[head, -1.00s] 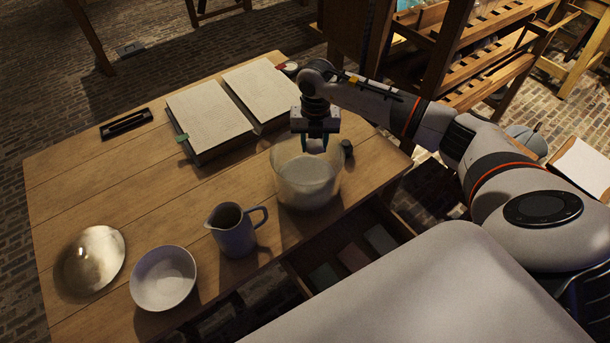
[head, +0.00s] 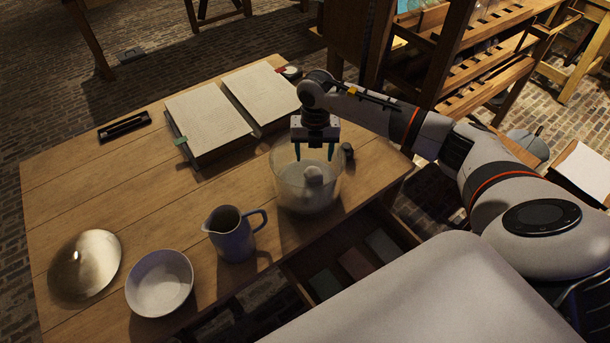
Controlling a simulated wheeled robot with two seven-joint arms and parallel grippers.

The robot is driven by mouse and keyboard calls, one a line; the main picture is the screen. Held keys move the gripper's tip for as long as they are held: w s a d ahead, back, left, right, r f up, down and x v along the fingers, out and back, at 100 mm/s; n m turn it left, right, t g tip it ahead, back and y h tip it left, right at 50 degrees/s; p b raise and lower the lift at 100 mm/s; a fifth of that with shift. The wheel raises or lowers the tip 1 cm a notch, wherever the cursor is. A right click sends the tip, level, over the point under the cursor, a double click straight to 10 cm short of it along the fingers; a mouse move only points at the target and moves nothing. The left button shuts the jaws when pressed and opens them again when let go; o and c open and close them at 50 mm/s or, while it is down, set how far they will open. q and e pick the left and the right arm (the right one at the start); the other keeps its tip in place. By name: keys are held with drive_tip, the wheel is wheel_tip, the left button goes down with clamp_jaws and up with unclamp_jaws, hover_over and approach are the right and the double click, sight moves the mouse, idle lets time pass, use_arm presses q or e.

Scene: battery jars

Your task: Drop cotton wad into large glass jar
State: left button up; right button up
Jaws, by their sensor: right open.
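The large glass jar (head: 287,193) stands upright on the table, right of the blue-grey pitcher. The white cotton wad (head: 313,175) shows through the glass, inside the jar and below my fingers; whether it touches the bottom I cannot tell. My right gripper (head: 315,154) points down over the jar's mouth. Its two fingers are spread apart, with nothing between them, and the tips are at or just inside the rim. My left gripper is not in view.
The pitcher (head: 231,238), a white bowl (head: 160,282) and a shiny domed object (head: 86,265) stand along the near left. Two book-like blocks (head: 208,118) (head: 262,95) and a black tray (head: 125,126) lie behind. A small dark object (head: 347,151) is right of the jar. An open drawer (head: 352,262) juts below the table's front edge.

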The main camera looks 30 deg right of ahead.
wheel_tip(320, 180, up, 12)
drive_tip(key=b, duration=0.2)
drive_tip(key=shift+f, duration=0.1)
idle(0.5)
